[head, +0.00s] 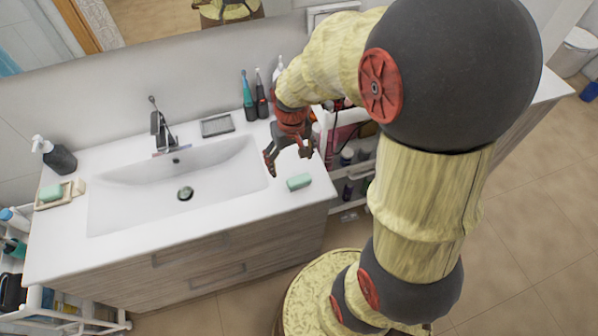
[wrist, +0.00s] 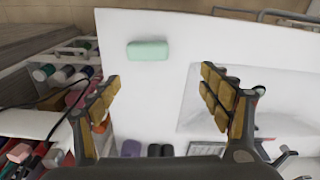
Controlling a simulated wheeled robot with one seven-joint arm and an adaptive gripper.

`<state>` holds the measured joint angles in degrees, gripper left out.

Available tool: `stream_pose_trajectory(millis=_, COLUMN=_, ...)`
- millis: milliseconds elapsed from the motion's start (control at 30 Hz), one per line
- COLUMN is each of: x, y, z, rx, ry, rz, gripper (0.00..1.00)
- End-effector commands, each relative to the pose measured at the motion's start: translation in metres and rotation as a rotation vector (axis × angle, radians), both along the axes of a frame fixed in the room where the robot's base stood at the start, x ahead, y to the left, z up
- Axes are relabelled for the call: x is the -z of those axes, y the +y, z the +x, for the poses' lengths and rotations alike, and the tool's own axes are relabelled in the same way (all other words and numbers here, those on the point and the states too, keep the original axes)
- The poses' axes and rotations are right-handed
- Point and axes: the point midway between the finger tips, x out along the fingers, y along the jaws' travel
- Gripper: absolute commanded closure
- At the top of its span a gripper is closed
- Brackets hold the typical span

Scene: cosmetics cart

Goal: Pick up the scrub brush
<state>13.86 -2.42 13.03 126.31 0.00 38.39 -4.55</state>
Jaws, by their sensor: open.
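A small mint-green block (head: 299,182), which may be the scrub brush, lies on the white counter to the right of the sink. No bristles show on it. In the wrist view the mint-green block (wrist: 147,50) lies beyond the fingertips, nearer the left finger. My gripper (head: 288,160) is above the counter between the sink and the cart, fingers pointing down. It is open and empty, and the fingers (wrist: 160,78) are apart from the block. Another green block (head: 51,192) rests in a soap dish at the counter's left end.
The sink basin (head: 185,180) and faucet (head: 160,128) are left of my gripper. Toothbrushes (head: 249,98) and bottles stand by the wall. A cart (head: 350,170) with cosmetics is beside the counter's right edge. Bare counter surrounds the mint-green block.

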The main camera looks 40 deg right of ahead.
Motion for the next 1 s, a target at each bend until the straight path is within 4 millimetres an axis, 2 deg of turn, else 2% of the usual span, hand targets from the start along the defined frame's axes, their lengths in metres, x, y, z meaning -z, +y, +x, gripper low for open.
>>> stream_pose_trajectory(millis=100, x=0.016, y=-0.013, z=0.003, rx=0.021, ry=0.049, rz=0.013, gripper=0.18)
stream_pose_trajectory(millis=267, x=0.031, y=-0.021, z=0.004, rx=0.032, ry=0.077, rz=0.020, gripper=0.18)
stream_pose_trajectory(millis=667, x=0.072, y=-0.023, z=0.002, rx=0.033, ry=0.082, rz=0.022, gripper=0.18)
stream_pose_trajectory(millis=900, x=0.105, y=-0.024, z=0.000, rx=0.033, ry=0.081, rz=0.021, gripper=0.18)
stream_pose_trajectory(millis=1000, x=0.111, y=-0.024, z=0.001, rx=0.033, ry=0.079, rz=0.021, gripper=0.18)
